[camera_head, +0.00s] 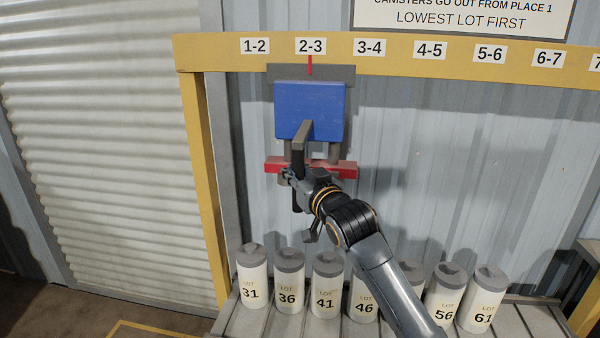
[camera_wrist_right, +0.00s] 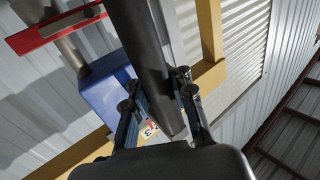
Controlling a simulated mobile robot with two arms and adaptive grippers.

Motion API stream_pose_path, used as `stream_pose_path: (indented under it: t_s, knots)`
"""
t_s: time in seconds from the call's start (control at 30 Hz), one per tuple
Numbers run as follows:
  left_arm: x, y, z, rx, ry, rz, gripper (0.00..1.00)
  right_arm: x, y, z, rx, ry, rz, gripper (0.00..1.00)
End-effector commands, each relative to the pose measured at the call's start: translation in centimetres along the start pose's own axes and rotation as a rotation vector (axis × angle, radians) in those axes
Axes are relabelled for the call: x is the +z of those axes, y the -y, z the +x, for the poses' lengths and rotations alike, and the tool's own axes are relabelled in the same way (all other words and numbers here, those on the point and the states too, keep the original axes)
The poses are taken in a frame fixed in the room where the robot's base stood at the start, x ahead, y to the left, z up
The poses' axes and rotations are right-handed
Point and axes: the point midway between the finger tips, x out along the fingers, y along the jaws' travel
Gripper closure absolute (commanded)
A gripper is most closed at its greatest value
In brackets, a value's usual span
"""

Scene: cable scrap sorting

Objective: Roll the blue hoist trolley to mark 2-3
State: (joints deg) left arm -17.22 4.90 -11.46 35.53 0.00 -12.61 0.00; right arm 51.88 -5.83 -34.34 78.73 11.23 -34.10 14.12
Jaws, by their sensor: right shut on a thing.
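The blue hoist trolley (camera_head: 325,110) hangs from the yellow beam (camera_head: 215,53) in the head view. Its thin red pointer (camera_head: 310,66) stands directly under the mark 2-3 (camera_head: 310,46). A grey handle (camera_head: 299,152) sticks out from the trolley's front and hangs down. My right gripper (camera_head: 296,178) is shut on this handle, partly hidden by its own wrist. In the right wrist view the gripper's fingers (camera_wrist_right: 158,95) lie on both sides of the dark handle (camera_wrist_right: 148,50), with the blue trolley (camera_wrist_right: 105,95) behind. My left gripper is not in view.
A red bar (camera_head: 345,169) hangs below the trolley. Several lot canisters stand in a row on the rack below, among them lot 31 (camera_head: 252,275) and lot 61 (camera_head: 482,298); my right arm covers part of the row. A yellow post (camera_head: 205,170) stands left of the trolley.

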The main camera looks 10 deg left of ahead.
Motion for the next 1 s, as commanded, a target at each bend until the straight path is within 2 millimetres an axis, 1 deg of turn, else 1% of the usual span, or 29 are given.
stream_pose_path:
  t_s: [0.03,0.07,0.1,0.17,0.2,0.5,0.67,0.77,1.0]
  knots:
    - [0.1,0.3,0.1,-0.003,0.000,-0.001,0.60,1.2,0.4,0.0,-0.006,0.023,0.004,1.00]
    - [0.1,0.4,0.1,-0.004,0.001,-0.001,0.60,1.2,0.4,0.0,-0.006,0.023,0.003,0.80]
    - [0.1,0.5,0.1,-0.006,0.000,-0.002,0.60,1.2,0.3,0.0,-0.005,0.024,0.003,0.72]
    - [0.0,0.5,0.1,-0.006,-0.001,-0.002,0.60,1.2,0.3,0.0,-0.005,0.022,0.002,0.60]
    - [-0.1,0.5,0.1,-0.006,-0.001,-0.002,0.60,1.1,0.3,0.0,-0.004,0.021,0.002,0.52]
    - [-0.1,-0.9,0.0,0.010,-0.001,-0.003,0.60,0.7,0.1,0.0,0.000,0.013,-0.002,0.52]
    - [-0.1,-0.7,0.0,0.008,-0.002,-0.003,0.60,0.6,0.0,-0.8,0.000,0.010,-0.002,0.52]
    - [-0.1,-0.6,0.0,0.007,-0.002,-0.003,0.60,0.6,0.1,-2.1,0.000,0.010,-0.002,0.52]
    - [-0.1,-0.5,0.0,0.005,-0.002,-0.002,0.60,0.6,0.1,-6.6,-0.001,0.010,-0.002,0.52]
